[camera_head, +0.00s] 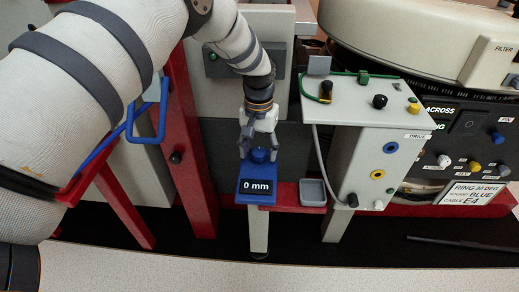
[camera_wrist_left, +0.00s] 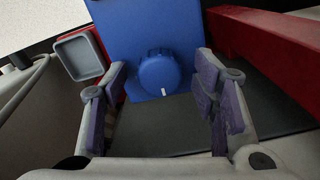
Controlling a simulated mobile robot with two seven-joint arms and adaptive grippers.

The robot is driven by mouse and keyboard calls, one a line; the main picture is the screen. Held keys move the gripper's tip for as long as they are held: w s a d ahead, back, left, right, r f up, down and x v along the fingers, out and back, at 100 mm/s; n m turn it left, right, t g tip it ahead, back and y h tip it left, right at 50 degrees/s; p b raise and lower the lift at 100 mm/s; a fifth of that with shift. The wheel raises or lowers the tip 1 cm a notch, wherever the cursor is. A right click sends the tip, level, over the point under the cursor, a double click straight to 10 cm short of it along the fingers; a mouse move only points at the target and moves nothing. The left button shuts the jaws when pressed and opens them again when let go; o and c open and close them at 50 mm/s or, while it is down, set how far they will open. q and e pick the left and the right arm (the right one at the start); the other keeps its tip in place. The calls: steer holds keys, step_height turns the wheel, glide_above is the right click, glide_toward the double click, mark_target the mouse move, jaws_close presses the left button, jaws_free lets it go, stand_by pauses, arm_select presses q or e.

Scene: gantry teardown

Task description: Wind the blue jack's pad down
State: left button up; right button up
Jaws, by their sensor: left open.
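The blue jack (camera_head: 257,198) is mounted on the red frame and its label reads "0 mm". Its round blue knob (camera_head: 259,156) stands on top; the knob also shows in the left wrist view (camera_wrist_left: 160,74) with a white mark on its near edge. Below the jack a pale leg (camera_head: 258,230) ends in a dark pad (camera_head: 258,256) close to the dark floor. My left gripper (camera_head: 258,144) points down over the knob. In the left wrist view its fingers (camera_wrist_left: 162,78) are open on either side of the knob, with gaps between. My right gripper is out of view.
A grey tray (camera_head: 313,192) sits on the red beam right of the jack. A pale control box (camera_head: 365,150) with knobs and a cable stands further right. A red upright (camera_head: 190,150) and a blue handle (camera_head: 150,125) are to the left. A dark rod (camera_head: 460,241) lies at lower right.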

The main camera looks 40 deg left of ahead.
arm_select(q)
steer(key=shift+c, duration=0.6)
steer(key=c, duration=1)
steer(key=shift+c, duration=0.2)
steer(key=m, duration=0.3)
steer(key=shift+m+p, duration=0.3)
steer(key=shift+m, duration=2)
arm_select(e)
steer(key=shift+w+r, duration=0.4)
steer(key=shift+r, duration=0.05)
arm_select(q)
steer(key=shift+m, duration=0.3)
